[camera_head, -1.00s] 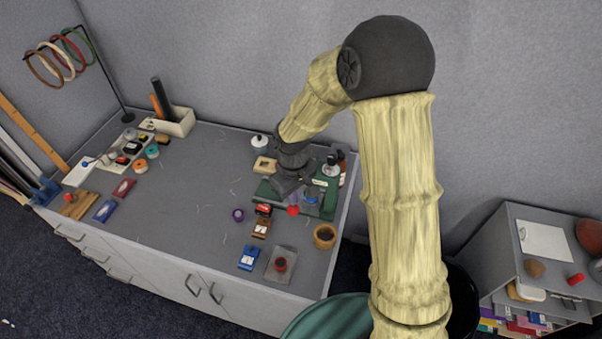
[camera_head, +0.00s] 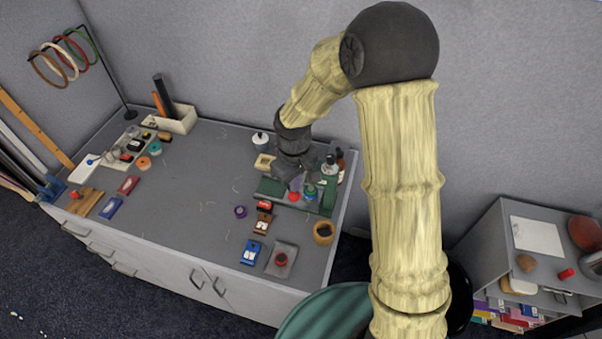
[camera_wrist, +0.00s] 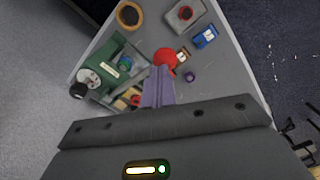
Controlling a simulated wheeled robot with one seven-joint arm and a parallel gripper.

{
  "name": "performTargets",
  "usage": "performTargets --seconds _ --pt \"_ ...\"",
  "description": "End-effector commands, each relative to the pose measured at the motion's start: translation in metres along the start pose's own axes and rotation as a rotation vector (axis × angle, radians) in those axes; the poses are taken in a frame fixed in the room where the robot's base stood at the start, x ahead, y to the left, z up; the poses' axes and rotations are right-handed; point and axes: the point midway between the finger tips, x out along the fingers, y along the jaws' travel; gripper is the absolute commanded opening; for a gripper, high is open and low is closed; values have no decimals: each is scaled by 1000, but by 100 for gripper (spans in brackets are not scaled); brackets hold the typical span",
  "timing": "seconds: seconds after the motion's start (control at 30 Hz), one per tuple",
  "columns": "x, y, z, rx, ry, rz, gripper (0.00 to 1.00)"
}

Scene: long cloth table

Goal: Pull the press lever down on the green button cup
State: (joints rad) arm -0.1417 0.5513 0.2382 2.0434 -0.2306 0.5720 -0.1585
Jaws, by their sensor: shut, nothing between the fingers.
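The green press (camera_head: 327,202) stands at the right end of the table, partly hidden by my arm. In the wrist view its green body (camera_wrist: 108,62) lies left of my fingers. Its lever ends in a round red knob (camera_head: 294,197), seen large in the wrist view (camera_wrist: 165,61). A small blue-green cup (camera_head: 310,194) sits beside the knob, and it also shows in the wrist view (camera_wrist: 125,63). My gripper (camera_wrist: 158,72) is shut and empty, its tips right by the knob. I cannot tell whether they touch it.
A purple ring (camera_head: 240,211), a blue box (camera_head: 251,252), a grey pad with a dark red knob (camera_head: 281,260) and a wooden bowl (camera_head: 324,232) stand in front of the press. Bottles (camera_head: 330,168) stand behind it. The table's middle is clear.

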Motion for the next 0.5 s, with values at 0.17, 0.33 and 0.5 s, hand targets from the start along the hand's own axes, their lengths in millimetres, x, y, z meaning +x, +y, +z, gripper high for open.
performTargets --seconds 0.17,0.33,0.5 --pt "-14 1 0 0 0 -1 0" --pt "-26 2 -1 -1 0 -1 0" --pt "-38 3 -2 0 0 0 0"
